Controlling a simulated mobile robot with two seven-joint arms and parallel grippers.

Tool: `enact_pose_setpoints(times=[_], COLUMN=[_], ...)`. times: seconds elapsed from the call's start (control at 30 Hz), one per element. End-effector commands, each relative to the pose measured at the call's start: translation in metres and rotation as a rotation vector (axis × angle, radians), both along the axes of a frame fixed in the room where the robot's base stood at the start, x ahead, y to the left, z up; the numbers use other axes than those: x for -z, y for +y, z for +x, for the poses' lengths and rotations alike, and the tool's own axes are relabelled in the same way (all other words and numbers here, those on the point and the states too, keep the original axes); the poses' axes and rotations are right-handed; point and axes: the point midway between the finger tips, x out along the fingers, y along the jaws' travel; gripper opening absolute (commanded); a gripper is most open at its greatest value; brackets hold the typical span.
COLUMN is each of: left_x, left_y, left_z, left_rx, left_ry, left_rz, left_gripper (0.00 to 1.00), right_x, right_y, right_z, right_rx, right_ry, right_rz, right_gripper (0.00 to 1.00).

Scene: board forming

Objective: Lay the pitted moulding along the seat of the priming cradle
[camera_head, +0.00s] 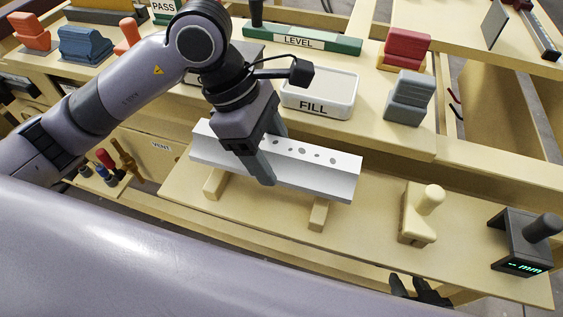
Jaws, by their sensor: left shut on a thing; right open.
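The pitted moulding (320,171) is a long white bar with several dark pits along its top. My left gripper (264,160) is shut on it near its middle, with one finger down its near side. Two pale wooden supports, which look like the priming cradle (319,214), show below the moulding, one near each end. The moulding hides their tops, so I cannot tell whether it touches them. My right gripper (420,291) is open and empty at the bottom edge, below the bench front; only its dark fingers show.
A wooden block with a knob (416,222) and a dark gauge reading "-- mm" (520,243) stand right of the cradle. Behind are a white FILL tray (318,105), grey blocks (407,97), red blocks (405,48) and a green LEVEL strip (340,45). Bench space between cradle and knobbed block is clear.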

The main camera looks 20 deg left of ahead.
Motion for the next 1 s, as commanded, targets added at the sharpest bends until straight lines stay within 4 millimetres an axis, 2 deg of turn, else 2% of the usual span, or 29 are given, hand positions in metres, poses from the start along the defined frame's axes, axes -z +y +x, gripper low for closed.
enact_pose_setpoints(times=[0.03,0.6,0.87,0.9,0.97,1.0], left_x=[-0.008,-0.051,-0.052,-0.052,-0.052,-0.052], left_y=[0.000,0.000,0.000,0.000,0.000,0.000], left_z=[0.001,0.000,0.000,0.000,0.000,0.000], left_rx=[-0.001,0.000,-0.001,-0.001,-0.001,-0.001], left_ry=[-0.004,-0.003,-0.002,-0.002,-0.002,-0.002], left_rz=[-0.002,-0.001,-0.001,-0.001,-0.001,-0.001], left_gripper=[0.14,0.13,0.13,0.60,0.41,0.28], right_x=[-0.005,-0.030,-0.030,-0.030,-0.030,-0.030], right_y=[0.000,0.000,0.000,0.000,0.000,0.000], right_z=[0.000,-0.001,0.000,0.000,0.000,0.000], right_rx=[-0.001,-0.001,-0.001,-0.001,-0.001,-0.001], right_ry=[0.000,0.001,0.001,0.001,0.001,0.001], right_rz=[-0.001,-0.001,-0.001,-0.001,-0.001,-0.001], right_gripper=[0.43,0.43,0.43,0.43,0.43,0.43])
